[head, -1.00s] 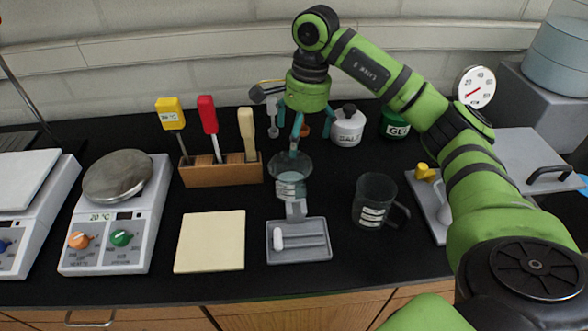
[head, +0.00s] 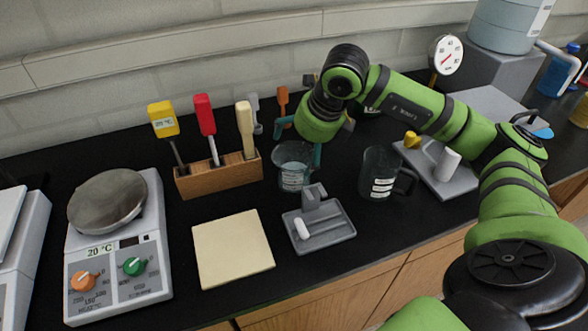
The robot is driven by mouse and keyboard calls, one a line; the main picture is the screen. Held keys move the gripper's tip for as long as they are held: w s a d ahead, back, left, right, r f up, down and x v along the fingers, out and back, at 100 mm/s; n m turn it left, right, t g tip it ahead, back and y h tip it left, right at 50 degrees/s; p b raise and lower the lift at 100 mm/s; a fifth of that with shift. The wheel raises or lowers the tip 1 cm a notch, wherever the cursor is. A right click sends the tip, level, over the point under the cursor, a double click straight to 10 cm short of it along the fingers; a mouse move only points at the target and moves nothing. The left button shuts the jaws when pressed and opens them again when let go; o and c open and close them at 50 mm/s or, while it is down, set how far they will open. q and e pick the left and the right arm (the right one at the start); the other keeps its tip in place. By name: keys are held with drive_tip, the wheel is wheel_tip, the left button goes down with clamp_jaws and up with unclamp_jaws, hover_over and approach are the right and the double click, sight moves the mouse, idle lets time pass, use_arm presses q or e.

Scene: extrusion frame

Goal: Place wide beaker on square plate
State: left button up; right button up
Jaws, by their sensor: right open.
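The wide beaker (head: 293,175) is clear glass with a white label and stands upright on the black counter, behind a small grey tray. The square plate (head: 233,249) is a flat cream square lying on the counter, in front and to the left of the beaker; its top is bare. My right gripper (head: 300,142) is open at the beaker's rim, one teal finger near the back left and one at the right side. I cannot tell whether the fingers touch the glass. My left gripper is not in view.
A wooden holder (head: 218,176) with several upright tools stands left of the beaker. The grey tray (head: 330,235) is in front, a dark handled jug (head: 376,178) to the right. A hotplate device (head: 115,255) stands left of the plate.

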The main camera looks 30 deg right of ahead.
sight(294, 157)
drive_tip(key=x, duration=0.1)
drive_tip(key=p+x, duration=0.1)
drive_tip(key=x, duration=0.1)
drive_tip(key=p+x, duration=0.1)
drive_tip(key=shift+w+a+f, duration=0.1)
drive_tip(key=shift+a+f, duration=0.1)
drive_tip(key=shift+a, duration=0.2)
drive_tip(key=shift+w+f, duration=0.1)
drive_tip(key=shift+f, duration=0.2)
drive_tip(key=c, duration=1.2)
drive_tip(key=shift+r, duration=0.2)
